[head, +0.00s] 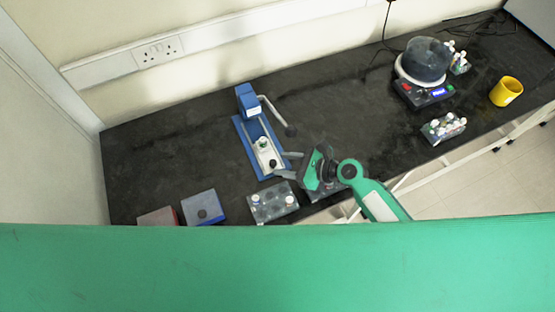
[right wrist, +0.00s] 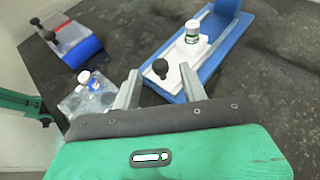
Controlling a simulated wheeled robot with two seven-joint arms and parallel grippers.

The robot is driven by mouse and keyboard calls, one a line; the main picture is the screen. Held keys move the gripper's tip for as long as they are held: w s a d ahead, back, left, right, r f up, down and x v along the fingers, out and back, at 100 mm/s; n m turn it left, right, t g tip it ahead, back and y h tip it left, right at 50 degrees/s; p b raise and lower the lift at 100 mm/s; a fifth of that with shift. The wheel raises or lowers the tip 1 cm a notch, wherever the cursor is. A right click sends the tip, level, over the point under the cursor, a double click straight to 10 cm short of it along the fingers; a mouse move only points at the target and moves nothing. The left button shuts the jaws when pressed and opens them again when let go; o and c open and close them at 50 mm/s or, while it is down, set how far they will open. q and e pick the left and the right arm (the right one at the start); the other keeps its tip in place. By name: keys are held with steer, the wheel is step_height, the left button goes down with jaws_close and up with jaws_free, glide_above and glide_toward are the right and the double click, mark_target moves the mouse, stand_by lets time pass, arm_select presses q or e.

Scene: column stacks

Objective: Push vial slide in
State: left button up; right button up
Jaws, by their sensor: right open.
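A blue press-like device (head: 247,118) stands on the dark bench, with a grey lever arm at its right. On its blue base (head: 242,133) is the white vial slide (head: 265,153), which also shows in the right wrist view (right wrist: 188,58). The slide carries an upright white-capped vial (right wrist: 192,32) and a black ball knob (right wrist: 160,67) at its near end. My right gripper (head: 288,165) is open and empty. In the right wrist view its fingertips (right wrist: 161,84) are on either side of the knob, with no clear contact. My left gripper is not in view.
A vial rack (head: 272,203) stands in front of the device, close to my right gripper. Two small boxes (head: 203,208) (head: 158,217) are at the left. A domed machine (head: 424,62), another rack (head: 443,128) and a yellow mug (head: 506,91) are at the right. The bench middle is clear.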

mark_target(275, 163)
steer(key=shift+x, duration=1.65)
jaws_close()
